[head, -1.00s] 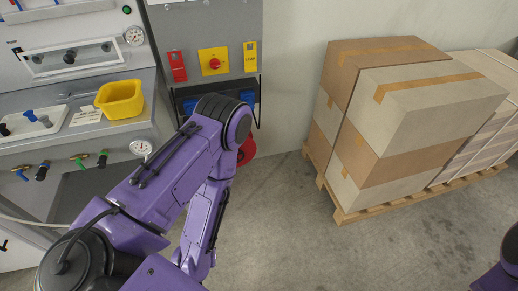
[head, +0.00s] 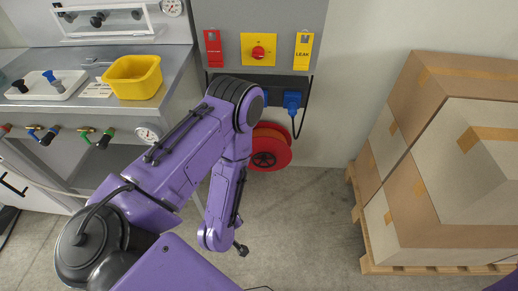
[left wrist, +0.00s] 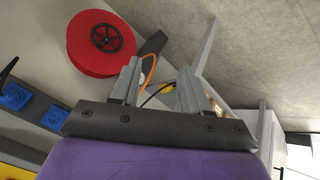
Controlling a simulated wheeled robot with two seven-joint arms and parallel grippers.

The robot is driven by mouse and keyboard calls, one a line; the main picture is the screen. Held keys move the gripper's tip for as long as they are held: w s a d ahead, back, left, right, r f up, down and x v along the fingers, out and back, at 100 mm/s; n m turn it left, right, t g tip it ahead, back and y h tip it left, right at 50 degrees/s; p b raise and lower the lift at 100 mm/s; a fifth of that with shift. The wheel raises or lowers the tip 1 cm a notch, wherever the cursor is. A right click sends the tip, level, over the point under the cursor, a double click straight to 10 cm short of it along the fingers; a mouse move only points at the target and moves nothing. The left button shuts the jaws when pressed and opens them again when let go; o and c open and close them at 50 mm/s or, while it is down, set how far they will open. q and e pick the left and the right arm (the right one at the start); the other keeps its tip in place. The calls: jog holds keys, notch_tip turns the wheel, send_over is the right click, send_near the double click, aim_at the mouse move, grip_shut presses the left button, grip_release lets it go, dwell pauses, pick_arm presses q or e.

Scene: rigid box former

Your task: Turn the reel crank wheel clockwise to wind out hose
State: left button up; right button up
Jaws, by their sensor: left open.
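The red hose reel (head: 283,152) hangs low on the wall below the grey panel, just right of my left arm's elbow, which hides part of its left side. Its black crank wheel (head: 264,159) sits in the middle of the disc. In the left wrist view, the reel (left wrist: 82,42) and spoked black wheel (left wrist: 106,38) are at upper left. My left gripper (left wrist: 160,84) is open; its two grey fingers are apart, below and right of the reel, not touching it. An orange hose or cable (left wrist: 149,72) shows behind the fingers. My right gripper is out of view.
Blue plugs (head: 292,101) with a black cable sit above the reel. A red switch (head: 258,52) is higher up. A grey workbench (head: 177,75) with a yellow bin (head: 133,78) is at left. Stacked boxes (head: 455,170) stand on a pallet at right. Floor between is clear.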

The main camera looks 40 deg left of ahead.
pick_arm(q)
jog(key=w+f+n+t+b, duration=0.3)
jog(key=w+f+n+b, duration=0.65)
jog(key=w+f, duration=0.2)
jog(key=n+t+y+b, duration=0.6)
jog(key=n+b, duration=1.4)
jog(key=n, duration=0.3)
send_near(263, 163)
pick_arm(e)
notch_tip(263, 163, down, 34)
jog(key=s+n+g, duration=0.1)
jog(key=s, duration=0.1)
pick_arm(q)
jog(key=b+x, duration=0.3)
jog(key=x, duration=0.7)
jog(key=shift+w+f, duration=0.1)
jog(key=shift+f, duration=0.1)
jog(key=shift+w+a+r, duration=0.15)
jog(key=shift+w+a, duration=0.05)
jog(key=shift+w, duration=0.25)
grip_shut()
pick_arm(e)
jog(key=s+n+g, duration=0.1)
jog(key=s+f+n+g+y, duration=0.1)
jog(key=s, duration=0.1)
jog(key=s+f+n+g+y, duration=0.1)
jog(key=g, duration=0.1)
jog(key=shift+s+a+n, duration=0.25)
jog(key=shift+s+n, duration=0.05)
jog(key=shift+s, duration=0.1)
